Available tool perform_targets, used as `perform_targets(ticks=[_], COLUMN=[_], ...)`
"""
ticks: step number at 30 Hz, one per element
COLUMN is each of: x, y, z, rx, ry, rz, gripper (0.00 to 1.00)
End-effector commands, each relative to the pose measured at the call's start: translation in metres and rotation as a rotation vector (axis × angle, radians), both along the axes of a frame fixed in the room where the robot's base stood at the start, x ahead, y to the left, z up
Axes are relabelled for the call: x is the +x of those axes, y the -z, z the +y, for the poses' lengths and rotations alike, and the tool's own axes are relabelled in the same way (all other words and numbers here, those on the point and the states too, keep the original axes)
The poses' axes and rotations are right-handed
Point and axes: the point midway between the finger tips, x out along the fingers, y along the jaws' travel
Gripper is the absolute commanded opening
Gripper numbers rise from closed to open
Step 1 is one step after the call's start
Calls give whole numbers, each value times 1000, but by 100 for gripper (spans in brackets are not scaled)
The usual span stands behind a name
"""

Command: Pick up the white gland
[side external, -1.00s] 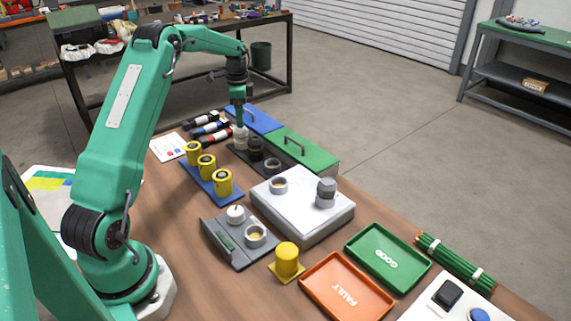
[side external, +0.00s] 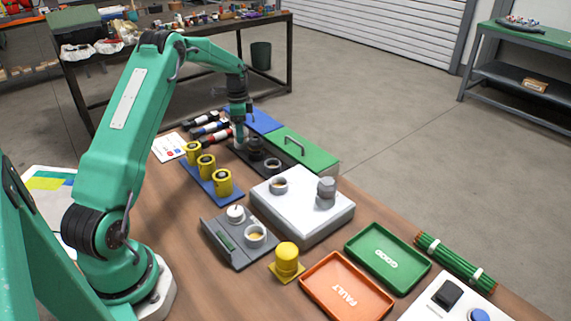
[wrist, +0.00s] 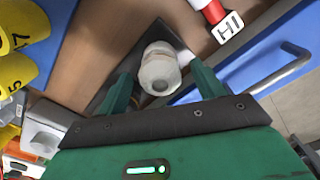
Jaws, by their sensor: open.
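The white gland (wrist: 160,68) stands in the wrist view on a dark rack (wrist: 108,105), between my two open fingers. My gripper (wrist: 162,88) is open, with one green finger on each side of the gland. I cannot tell whether either finger touches it. In the side view my gripper (side external: 239,138) is low over the far end of the dark rack, and the gland there is mostly hidden behind it. A black gland (side external: 255,148) and a dark grey ring-shaped piece (side external: 272,165) stand along the same rack.
A blue box (side external: 262,122) and a green box (side external: 303,148) with handles stand beside the rack. Yellow numbered cylinders (side external: 207,165) stand on a blue strip at the other side. Red and black tools (side external: 207,127) lie behind.

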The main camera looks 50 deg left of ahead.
Motion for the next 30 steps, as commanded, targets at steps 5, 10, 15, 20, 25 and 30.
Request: perform_targets(ticks=[5,10,15,20,25,30], x=[0,0,0,0,0,0], y=[0,0,0,-1,-1,-5], z=[0,0,0,0,0,0], rx=[0,0,0,0,0,1], ry=[0,0,0,0,0,0], rz=[0,0,0,0,0,-1], gripper=[68,68,35,15,15,15])
